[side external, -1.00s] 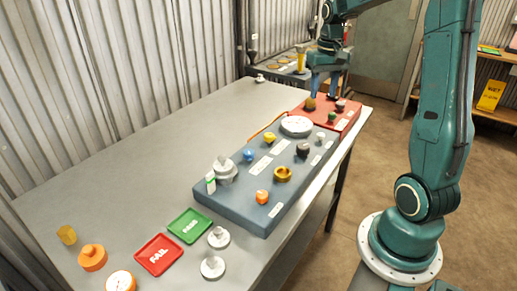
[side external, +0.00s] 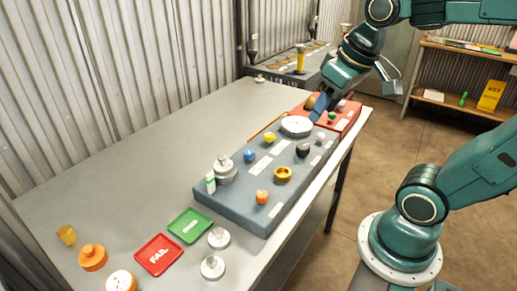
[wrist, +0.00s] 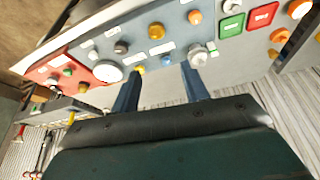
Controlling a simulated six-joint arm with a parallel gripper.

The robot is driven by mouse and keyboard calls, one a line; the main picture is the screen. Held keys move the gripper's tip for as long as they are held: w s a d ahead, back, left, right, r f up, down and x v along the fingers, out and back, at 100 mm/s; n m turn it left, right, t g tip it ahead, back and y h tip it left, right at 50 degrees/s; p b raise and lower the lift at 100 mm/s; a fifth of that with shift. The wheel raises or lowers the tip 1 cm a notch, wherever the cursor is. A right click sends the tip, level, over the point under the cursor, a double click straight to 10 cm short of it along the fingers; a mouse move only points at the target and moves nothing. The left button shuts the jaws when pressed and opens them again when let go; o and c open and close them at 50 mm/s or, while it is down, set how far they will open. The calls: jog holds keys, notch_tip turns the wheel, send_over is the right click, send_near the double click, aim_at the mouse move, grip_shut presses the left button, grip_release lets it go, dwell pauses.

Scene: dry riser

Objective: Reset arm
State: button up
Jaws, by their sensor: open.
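My gripper (side external: 319,107) is tilted in the side view, its blue fingers near the white round gauge (side external: 297,125) and the red panel (side external: 346,118). In the wrist view my gripper (wrist: 160,82) has its two fingers apart with nothing held between them. The blue-grey panel (side external: 232,206) carries yellow, blue, black, orange and brass-coloured knobs, and it also fills the upper middle of the wrist view (wrist: 175,14). I cannot tell how high the fingertips are above the panels.
A green tray (side external: 190,225) and a red FAIL tray (side external: 158,254) lie on the grey table (side external: 130,165). Grey metal pieces (side external: 218,237) and orange pieces (side external: 92,257) stand close by. A corrugated wall (side external: 90,70) runs behind. The table's left middle is clear.

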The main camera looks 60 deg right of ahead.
jog(key=shift+n+t+y, duration=0.3)
jog(key=shift+n+t, duration=0.3)
jog(key=shift+n, duration=0.2)
jog(key=s+a, duration=0.1)
jog(key=s, duration=0.1)
jog(key=s+a+f, duration=0.1)
jog(key=s+a, duration=0.1)
jog(key=shift+s+a+f, duration=0.15)
jog(key=shift+a, duration=0.05)
dwell(0.9)
